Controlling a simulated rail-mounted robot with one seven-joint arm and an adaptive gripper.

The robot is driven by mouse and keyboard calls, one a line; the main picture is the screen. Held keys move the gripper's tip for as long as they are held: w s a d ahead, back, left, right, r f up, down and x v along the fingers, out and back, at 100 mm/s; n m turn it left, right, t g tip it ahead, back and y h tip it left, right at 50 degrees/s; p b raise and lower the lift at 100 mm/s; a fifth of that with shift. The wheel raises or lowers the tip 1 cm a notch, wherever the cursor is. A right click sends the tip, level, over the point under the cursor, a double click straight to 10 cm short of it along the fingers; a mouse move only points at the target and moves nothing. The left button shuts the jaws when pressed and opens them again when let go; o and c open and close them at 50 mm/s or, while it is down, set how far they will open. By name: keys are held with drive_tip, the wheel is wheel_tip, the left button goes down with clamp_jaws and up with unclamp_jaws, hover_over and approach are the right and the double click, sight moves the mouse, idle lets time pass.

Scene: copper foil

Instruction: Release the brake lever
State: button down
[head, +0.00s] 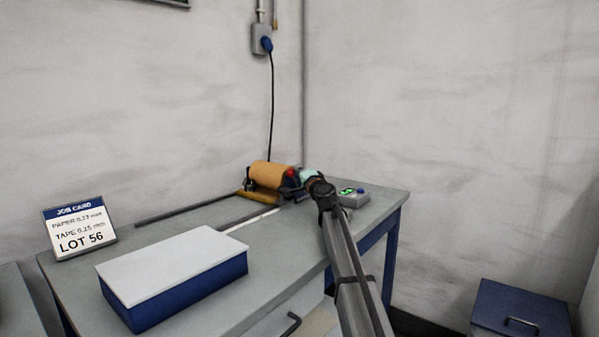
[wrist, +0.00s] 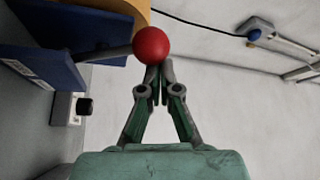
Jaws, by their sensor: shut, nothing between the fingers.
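The brake lever shows in the wrist view as a grey rod with a round red knob (wrist: 151,46) at its end. The rod runs left from the knob to a dark blue bracket (wrist: 45,50). My gripper (wrist: 159,68) is shut and empty, its fingertips right at the knob's lower edge in the picture. I cannot tell whether they touch it. In the head view the red knob (head: 293,174) is small beside the copper-coloured roll (head: 267,175), and my gripper (head: 305,175) is just right of it, with its fingertips hard to make out.
A white-topped blue box (head: 172,273) and a job card (head: 79,228) are on the table's near left. A black cable (head: 271,110) hangs to the table from a wall socket.

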drive_tip(key=s+d+p, duration=0.1)
drive_tip(key=s+d, duration=0.5)
drive_tip(key=shift+s+d+f, duration=0.3)
drive_tip(key=shift+d+f, duration=0.1)
